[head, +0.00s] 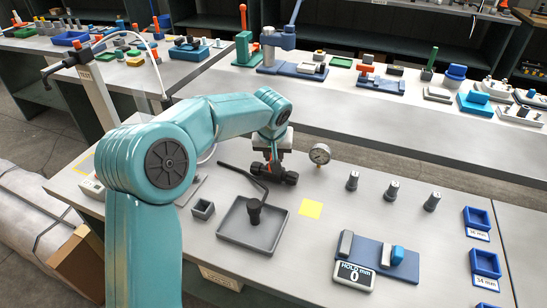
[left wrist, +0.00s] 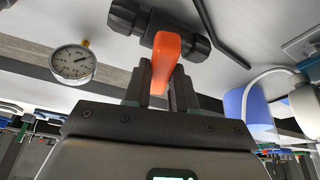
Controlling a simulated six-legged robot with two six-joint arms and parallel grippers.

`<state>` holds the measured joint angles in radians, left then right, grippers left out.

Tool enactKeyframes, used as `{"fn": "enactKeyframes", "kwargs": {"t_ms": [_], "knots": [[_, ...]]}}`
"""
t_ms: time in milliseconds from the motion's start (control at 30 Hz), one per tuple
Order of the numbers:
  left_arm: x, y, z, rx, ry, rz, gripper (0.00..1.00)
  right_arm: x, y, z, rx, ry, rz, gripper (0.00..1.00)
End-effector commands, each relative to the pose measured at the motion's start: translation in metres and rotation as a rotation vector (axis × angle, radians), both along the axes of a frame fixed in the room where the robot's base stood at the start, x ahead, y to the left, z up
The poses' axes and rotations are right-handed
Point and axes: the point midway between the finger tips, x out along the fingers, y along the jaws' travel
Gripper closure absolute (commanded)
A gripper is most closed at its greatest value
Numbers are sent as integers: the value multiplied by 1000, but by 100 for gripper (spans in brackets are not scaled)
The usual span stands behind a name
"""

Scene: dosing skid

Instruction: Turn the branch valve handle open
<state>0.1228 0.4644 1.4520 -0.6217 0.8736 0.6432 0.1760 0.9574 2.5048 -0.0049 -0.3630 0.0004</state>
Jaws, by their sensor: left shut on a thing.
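The branch valve has a black body (head: 290,178) that lies on the grey bench. In the left wrist view, the black valve body (left wrist: 190,42) is at the top, with the orange handle (left wrist: 167,50) pointing down from it toward my gripper. My left gripper (head: 272,158) reaches the valve from above, and its shape hides most of the handle in the head view. In the left wrist view, my left gripper (left wrist: 160,85) has its dark fingers on either side of the handle's end and is shut on it. My right gripper is not in view.
A round pressure gauge (head: 320,154) stands close right of the valve. A dark bent rod (head: 236,172) runs to its left. A grey tray (head: 232,236), a yellow note (head: 311,208), several small grey cylinders (head: 391,190) and blue bins (head: 486,264) share the bench.

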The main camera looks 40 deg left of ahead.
Motion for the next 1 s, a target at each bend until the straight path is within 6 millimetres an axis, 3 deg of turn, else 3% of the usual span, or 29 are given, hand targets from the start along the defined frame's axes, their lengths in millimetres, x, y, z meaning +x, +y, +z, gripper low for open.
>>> {"fn": "enactKeyframes", "kwargs": {"t_ms": [100,433,1000], "knots": [[1,-2,-5,1,3,105,100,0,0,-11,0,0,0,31],[2,-3,-3,1,4,420,100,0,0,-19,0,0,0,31],[4,-4,0,1,8,956,100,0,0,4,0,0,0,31]]}}
